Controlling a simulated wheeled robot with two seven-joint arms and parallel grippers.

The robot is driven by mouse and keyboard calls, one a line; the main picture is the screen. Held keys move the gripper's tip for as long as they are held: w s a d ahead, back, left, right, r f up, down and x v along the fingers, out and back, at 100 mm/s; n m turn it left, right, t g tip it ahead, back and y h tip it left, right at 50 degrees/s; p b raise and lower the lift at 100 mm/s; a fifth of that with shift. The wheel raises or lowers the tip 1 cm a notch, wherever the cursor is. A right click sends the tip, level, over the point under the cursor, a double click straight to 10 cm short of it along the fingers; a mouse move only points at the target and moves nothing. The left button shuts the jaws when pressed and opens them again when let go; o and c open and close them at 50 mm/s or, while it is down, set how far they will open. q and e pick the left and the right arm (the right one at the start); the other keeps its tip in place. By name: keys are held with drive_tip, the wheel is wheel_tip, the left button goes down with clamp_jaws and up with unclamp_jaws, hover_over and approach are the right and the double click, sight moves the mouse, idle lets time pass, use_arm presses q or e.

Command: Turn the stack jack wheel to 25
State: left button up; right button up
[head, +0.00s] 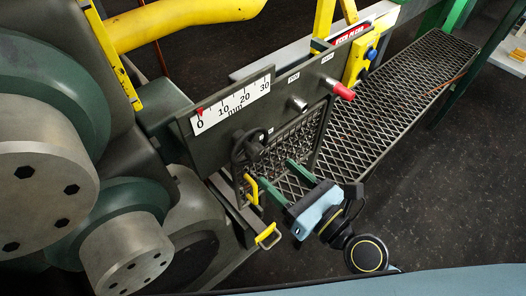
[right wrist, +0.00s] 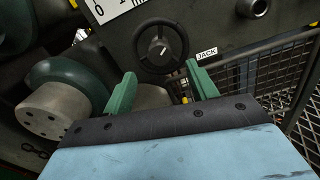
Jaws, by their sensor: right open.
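The stack jack wheel (head: 248,147) is a small black handwheel on the dark panel, below the scale. In the right wrist view the wheel (right wrist: 160,48) faces me, with a white mark at its hub and a JACK label beside it. The white mm scale (head: 232,103) runs from 0 to 30, and its red pointer (head: 200,112) stands at 0. My right gripper (head: 276,172) is open, its green fingers pointing at the wheel. In the right wrist view the fingers (right wrist: 161,88) lie either side of the wheel's lower part; I cannot tell whether they touch. My left gripper is out of view.
A red knob (head: 343,91) and a metal knob (head: 298,103) stick out of the panel to the right of the wheel. Yellow handles (head: 267,236) lie below the wheel. Large rollers (head: 40,180) fill the left side. A mesh walkway (head: 400,85) runs behind.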

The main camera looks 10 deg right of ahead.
sight(259, 156)
drive_tip(key=x, duration=0.6)
drive_tip(key=shift+p, duration=0.3)
drive_tip(key=shift+c, duration=0.5)
drive_tip(key=c, duration=0.9)
drive_tip(key=shift+n, duration=0.4)
drive_tip(key=n+p, duration=0.1)
drive_tip(key=n, duration=0.1)
drive_tip(key=shift+n, duration=0.4)
drive_tip(key=shift+n+p, duration=0.3)
drive_tip(key=shift+n, duration=1.4)
